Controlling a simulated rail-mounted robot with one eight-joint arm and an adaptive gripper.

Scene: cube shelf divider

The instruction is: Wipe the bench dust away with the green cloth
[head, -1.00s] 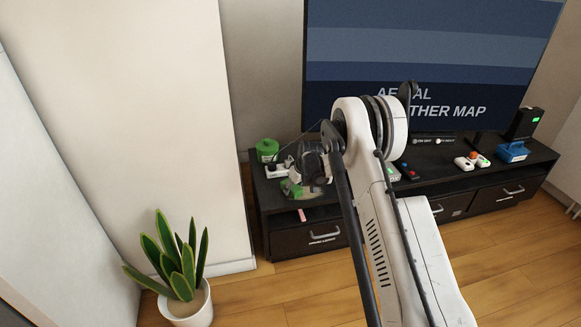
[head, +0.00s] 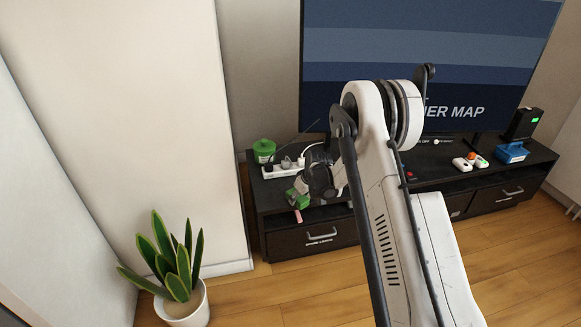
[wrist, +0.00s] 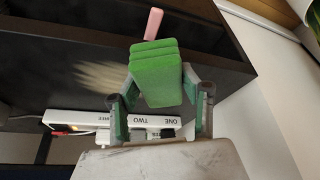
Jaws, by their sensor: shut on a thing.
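My gripper (wrist: 162,98) is shut on the green cloth (wrist: 156,76), a thick folded block with visible layers, held between its two fingers. In the head view my gripper (head: 309,190) is at the left end of the dark bench (head: 420,178), with the cloth (head: 293,196) showing at its left near the front edge. A pale beige dust patch (wrist: 103,75) lies on the dark bench top in the wrist view, just left of the cloth. Whether the cloth touches the bench top is unclear. The dust is hidden or too small to tell in the head view.
A white power strip (head: 279,172) with plugs lies behind my gripper. A green pot (head: 264,149) stands at the bench's left end. A pink item (wrist: 153,23) shows by the front edge. A blue box (head: 512,153) and controllers lie on the right. A large screen stands behind.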

